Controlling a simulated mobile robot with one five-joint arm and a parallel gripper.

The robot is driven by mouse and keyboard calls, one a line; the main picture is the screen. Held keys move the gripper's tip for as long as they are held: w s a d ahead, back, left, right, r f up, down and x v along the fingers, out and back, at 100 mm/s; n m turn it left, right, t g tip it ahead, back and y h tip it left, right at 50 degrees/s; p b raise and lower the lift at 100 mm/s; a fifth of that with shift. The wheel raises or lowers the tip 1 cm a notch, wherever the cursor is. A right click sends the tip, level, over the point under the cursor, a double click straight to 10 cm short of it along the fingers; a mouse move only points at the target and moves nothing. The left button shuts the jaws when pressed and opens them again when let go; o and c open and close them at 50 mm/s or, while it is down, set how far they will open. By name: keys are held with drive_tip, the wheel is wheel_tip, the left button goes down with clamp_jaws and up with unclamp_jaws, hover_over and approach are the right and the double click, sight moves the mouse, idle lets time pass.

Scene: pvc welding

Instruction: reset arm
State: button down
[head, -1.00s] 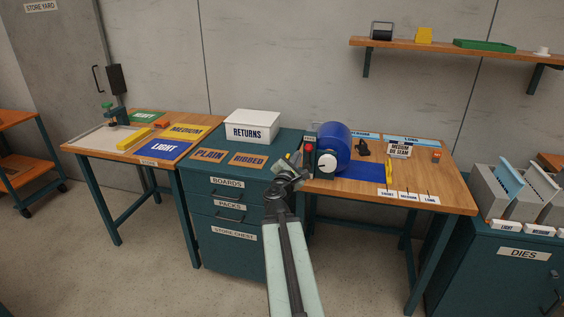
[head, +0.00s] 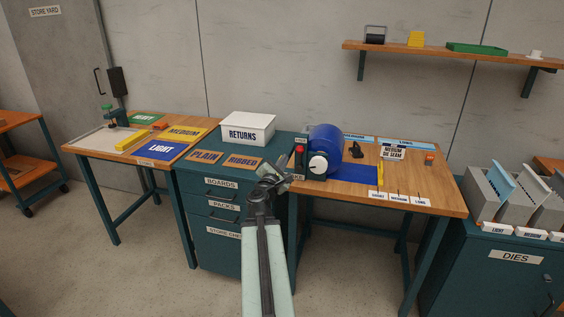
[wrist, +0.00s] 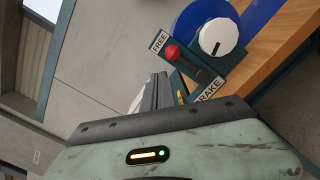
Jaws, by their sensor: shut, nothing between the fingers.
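My gripper (head: 284,169) is raised in front of the store chest and the right-hand table in the head view, with my pale arm reaching up from the bottom. It is shut and holds nothing. In the wrist view the dark fingers (wrist: 160,92) are together, pointing toward the blue roll's brake. That brake has a red knob (wrist: 172,53), a white dial (wrist: 218,37) and FREE and BRAKE labels. The blue roll (head: 325,143) stands on the wooden table. I cannot tell the exact gap between gripper and brake.
The teal store chest (head: 215,240) carries a white RETURNS box (head: 247,127) and PLAIN and RIBBED plates. A left table (head: 85,153) holds coloured LIGHT, MEDIUM and HEAVY mats. A DIES cabinet (head: 480,262) stands at right. A shelf (head: 450,54) hangs above. Grey floor is open in front.

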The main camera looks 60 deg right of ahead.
drive_tip(key=w+a+n+t+y, duration=0.5)
drive_tip(key=w+a+n+t, duration=0.45)
drive_tip(key=w+a, duration=1.65)
drive_tip(key=w+a+f+n+t+y, duration=0.1)
drive_tip(key=w+a+n+t+y, duration=0.1)
drive_tip(key=w+a+n+y, duration=0.75)
drive_tip(key=w+a+f+n+t+y, duration=0.15)
drive_tip(key=w+a+n, duration=0.35)
drive_tip(key=a, duration=1)
drive_tip(key=a+f+n+g+y, duration=0.2)
drive_tip(key=a+f+n+y, duration=0.35)
drive_tip(key=a+n, duration=0.7)
drive_tip(key=s+a+f+n+g, duration=0.6)
drive_tip(key=s+a+f+n, duration=0.1)
drive_tip(key=a+f+n, duration=0.2)
drive_tip(key=s+d+f+n+g+h, duration=0.2)
drive_tip(key=s+d+f+n+g, duration=0.15)
drive_tip(key=s+n, duration=0.4)
drive_tip(key=s+d+f+n+g+h, duration=0.2)
drive_tip(key=s+d+f+n+g, duration=0.15)
drive_tip(key=s+n+g, duration=0.35)
wheel_tip(320, 180, up, 15)
drive_tip(key=s+a+t+p, duration=0.1)
drive_tip(key=t+p, duration=0.1)
drive_tip(key=p, duration=1.3)
drive_tip(key=shift+f, duration=0.2)
